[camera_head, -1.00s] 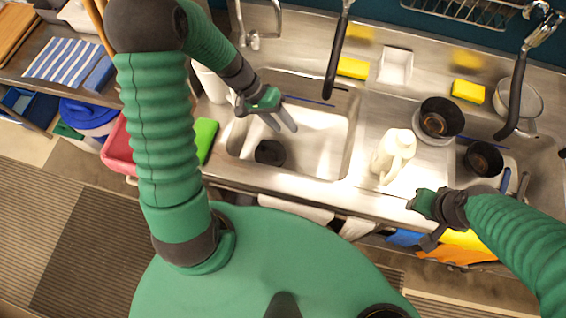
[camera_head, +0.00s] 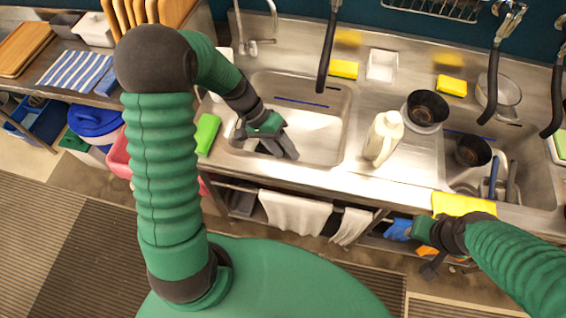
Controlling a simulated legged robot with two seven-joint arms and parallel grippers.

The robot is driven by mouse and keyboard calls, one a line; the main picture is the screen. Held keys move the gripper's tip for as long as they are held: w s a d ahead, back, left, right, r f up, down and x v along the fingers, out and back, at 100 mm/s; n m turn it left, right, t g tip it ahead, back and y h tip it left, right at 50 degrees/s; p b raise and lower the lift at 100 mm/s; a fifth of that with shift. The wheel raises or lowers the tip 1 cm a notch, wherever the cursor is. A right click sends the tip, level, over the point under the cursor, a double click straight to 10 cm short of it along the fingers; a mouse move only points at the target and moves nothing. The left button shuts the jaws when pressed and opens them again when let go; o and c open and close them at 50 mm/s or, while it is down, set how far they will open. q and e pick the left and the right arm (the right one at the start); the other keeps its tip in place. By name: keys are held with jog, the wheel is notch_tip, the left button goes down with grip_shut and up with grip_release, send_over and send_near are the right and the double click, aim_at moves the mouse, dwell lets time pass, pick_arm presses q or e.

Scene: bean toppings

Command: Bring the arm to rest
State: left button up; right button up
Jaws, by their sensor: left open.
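My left gripper (camera_head: 284,149) is open and empty. It hangs over the front part of the left sink basin (camera_head: 318,125), with its dark fingers pointing down and to the right. My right gripper (camera_head: 431,262) is low in front of the counter's front edge, at the right. Its fingers are small and dark, and I cannot tell whether they are apart. My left arm hides part of the scene at the left.
A cream jug (camera_head: 383,138) and a black bowl (camera_head: 427,108) stand on the steel counter between the basins. Another dark bowl (camera_head: 472,152) is in the right basin. Yellow sponges (camera_head: 344,69) lie behind. A yellow cloth (camera_head: 462,204) hangs at the front edge.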

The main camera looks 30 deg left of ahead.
pick_arm(q)
jog(key=s+r+t+y, duration=0.2)
jog(key=s+r+y, duration=0.1)
jog(key=s+y, duration=0.3)
jog(key=shift+s+a+t+y, duration=0.3)
jog(key=shift+s+a, duration=0.15)
jog(key=shift+s, duration=0.55)
pick_arm(e)
jog(key=shift+a+r, duration=0.1)
jog(key=shift+a, duration=0.5)
pick_arm(q)
jog(key=shift+s+d+r, duration=0.1)
jog(key=shift+d+r, duration=0.05)
jog(key=shift+r, duration=0.05)
pick_arm(e)
jog(key=shift+s+d, duration=0.1)
jog(key=shift+d, duration=0.1)
jog(key=shift+a, duration=0.1)
